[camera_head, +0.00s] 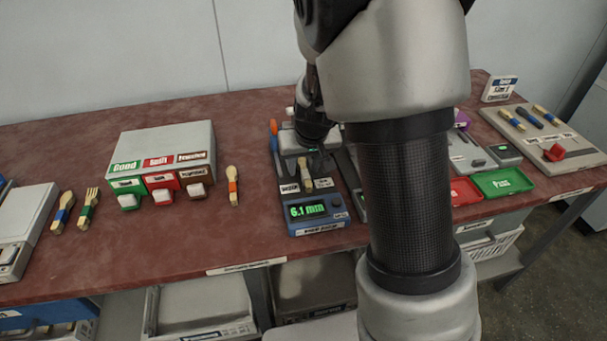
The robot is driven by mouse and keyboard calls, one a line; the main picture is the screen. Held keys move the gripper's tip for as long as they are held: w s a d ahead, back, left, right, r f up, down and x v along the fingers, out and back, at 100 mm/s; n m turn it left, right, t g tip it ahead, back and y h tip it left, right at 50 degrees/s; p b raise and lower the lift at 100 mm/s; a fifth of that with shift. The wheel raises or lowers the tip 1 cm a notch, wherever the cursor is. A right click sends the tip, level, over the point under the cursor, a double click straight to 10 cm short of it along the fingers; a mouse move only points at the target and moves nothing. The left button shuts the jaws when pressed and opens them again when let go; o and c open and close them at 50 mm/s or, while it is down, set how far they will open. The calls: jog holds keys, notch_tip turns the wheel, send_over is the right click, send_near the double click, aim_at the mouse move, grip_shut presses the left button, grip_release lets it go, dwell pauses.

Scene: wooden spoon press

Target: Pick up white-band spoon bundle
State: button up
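A light wooden bundle (305,171) lies in the press device with the blue readout showing 6.1 mm. Pale patches show near its lower end, but I cannot tell a white band from the labels beside it. My gripper (315,159) points down over the device, right at the bundle's upper end. Its fingers are small and dark here, and I cannot tell whether they are open, shut or touching the bundle. My arm hides part of the device's right side.
A box (165,135) with green, red and brown-labelled buttons stands left of the press. An orange-band bundle (232,187) lies between them. Blue-band (62,213) and green-band (87,211) utensils lie far left. Red and green trays (503,183) are right, beyond my arm.

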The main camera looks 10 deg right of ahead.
grip_shut()
jog(key=shift+r, duration=0.15)
